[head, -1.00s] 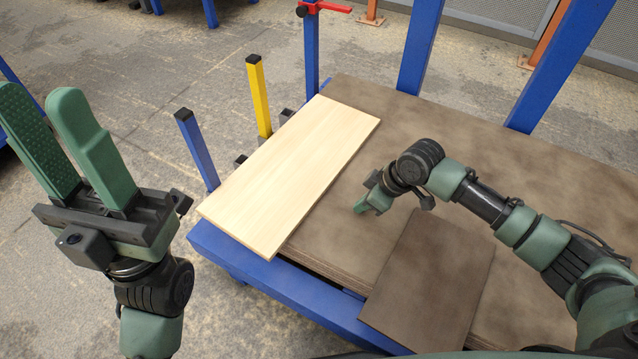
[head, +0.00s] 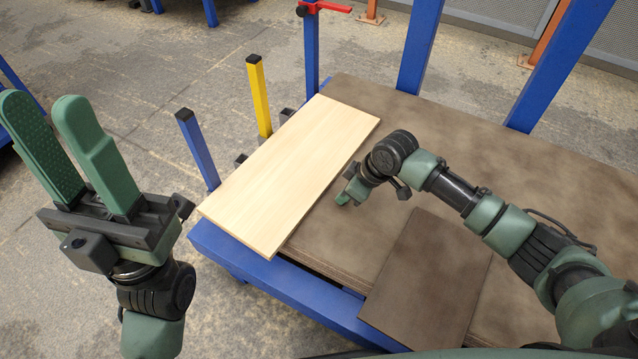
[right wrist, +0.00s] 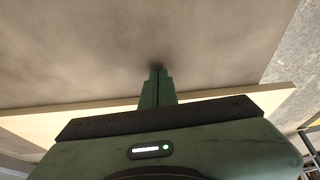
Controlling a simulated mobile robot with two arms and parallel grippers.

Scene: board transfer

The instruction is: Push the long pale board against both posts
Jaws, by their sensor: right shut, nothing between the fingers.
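The long pale board (head: 290,170) lies flat along the left side of the brown worktop, its near end over the blue frame. In the right wrist view it is a pale strip (right wrist: 60,122) behind the fingers. A yellow post (head: 259,97) and a blue post (head: 198,150) stand along its left long edge. I cannot tell whether the board touches either. My right gripper (head: 343,200) is shut and empty, pointing down close to the worktop, right of the board with a small gap; its fingertips also show in the right wrist view (right wrist: 157,72). My left gripper (head: 44,102) is open and empty, raised left of the table.
A brown panel (head: 430,280) lies on the worktop (head: 530,200) at the near right. Blue uprights (head: 420,45) stand at the back, one with a red clamp (head: 325,6). The worktop behind my right gripper is clear.

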